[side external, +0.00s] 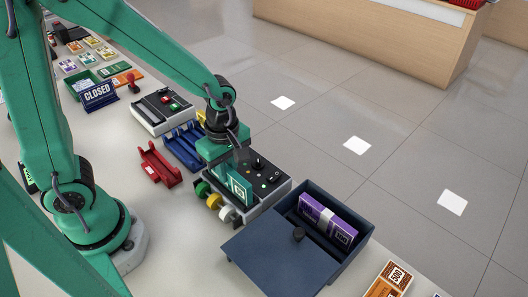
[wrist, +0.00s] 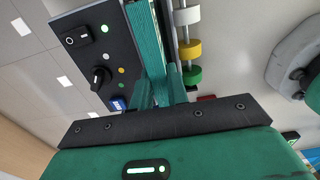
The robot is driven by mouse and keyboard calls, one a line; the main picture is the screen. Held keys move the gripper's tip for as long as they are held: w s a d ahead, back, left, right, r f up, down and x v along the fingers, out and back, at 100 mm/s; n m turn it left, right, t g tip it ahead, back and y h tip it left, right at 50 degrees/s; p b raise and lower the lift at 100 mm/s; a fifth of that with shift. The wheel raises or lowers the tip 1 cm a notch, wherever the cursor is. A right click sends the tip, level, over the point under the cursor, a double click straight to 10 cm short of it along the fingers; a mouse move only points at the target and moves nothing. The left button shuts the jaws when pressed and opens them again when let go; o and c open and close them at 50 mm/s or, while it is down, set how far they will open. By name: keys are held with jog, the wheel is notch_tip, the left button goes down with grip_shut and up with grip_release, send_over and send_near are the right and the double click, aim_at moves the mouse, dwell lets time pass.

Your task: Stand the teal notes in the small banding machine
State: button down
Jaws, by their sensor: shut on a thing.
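The teal notes (side external: 241,189) are a banded bundle held upright on edge by my gripper (side external: 233,172). In the wrist view the teal notes (wrist: 147,45) lie between the two fingers of my gripper (wrist: 160,88), which is shut on them. The small banding machine (side external: 266,176) has a dark panel with a knob and lights, and green, yellow and white rollers (side external: 214,201) along one side. The notes stand between the panel (wrist: 88,42) and the rollers (wrist: 187,47). I cannot tell whether their lower edge touches the machine's bottom.
An open dark blue box (side external: 350,262) with purple notes (side external: 328,219) stands at the near right, its lid (side external: 275,255) beside it. A red holder (side external: 158,165), a blue holder (side external: 184,146) and another machine (side external: 163,110) stand behind. Orange notes (side external: 388,281) lie at the near edge.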

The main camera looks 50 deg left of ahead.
jog(key=shift+f, duration=0.25)
jog(key=c, duration=1.3)
grip_release()
jog(key=shift+r, duration=0.15)
jog(key=shift+r, duration=3.4)
jog(key=shift+r, duration=0.1)
